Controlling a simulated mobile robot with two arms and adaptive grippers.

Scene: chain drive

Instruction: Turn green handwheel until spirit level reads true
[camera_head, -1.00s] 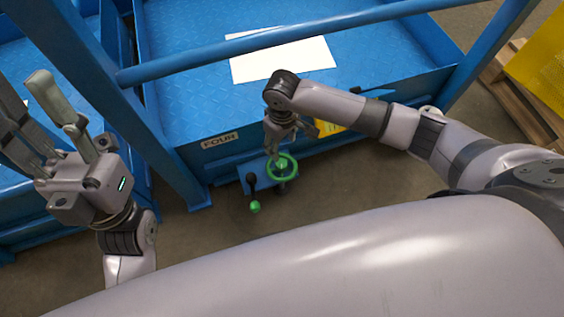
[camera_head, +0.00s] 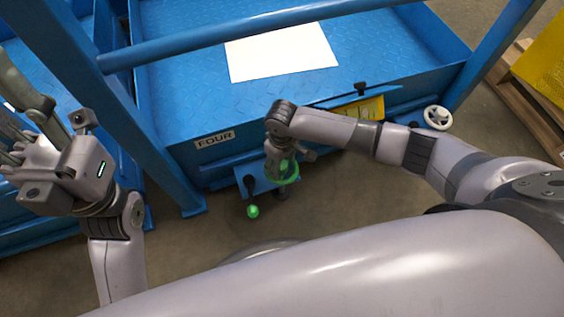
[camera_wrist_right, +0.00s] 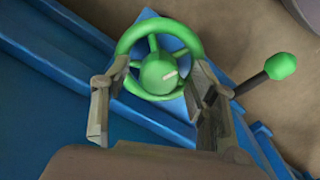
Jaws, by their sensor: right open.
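The green handwheel (camera_head: 293,172) sits on a small blue bracket low at the platform's front, partly hidden by my right gripper (camera_head: 284,166). In the right wrist view the handwheel (camera_wrist_right: 156,73) shows its rim, spokes and a hub with a pale mark. There my right gripper (camera_wrist_right: 158,80) is open, one finger at each side of the hub, overlapping the near rim; I cannot tell whether they touch it. My left gripper (camera_head: 14,115) is open and empty at the left edge, away from the wheel. I cannot make out a spirit level.
A lever with a green knob (camera_head: 253,211) stands close beside the wheel. The blue platform (camera_head: 190,100) is labelled FOUR and bears a white sheet (camera_head: 280,52). A yellow plate (camera_head: 362,109) and a white handwheel (camera_head: 437,117) are to the right. Blue posts and a rail frame the platform.

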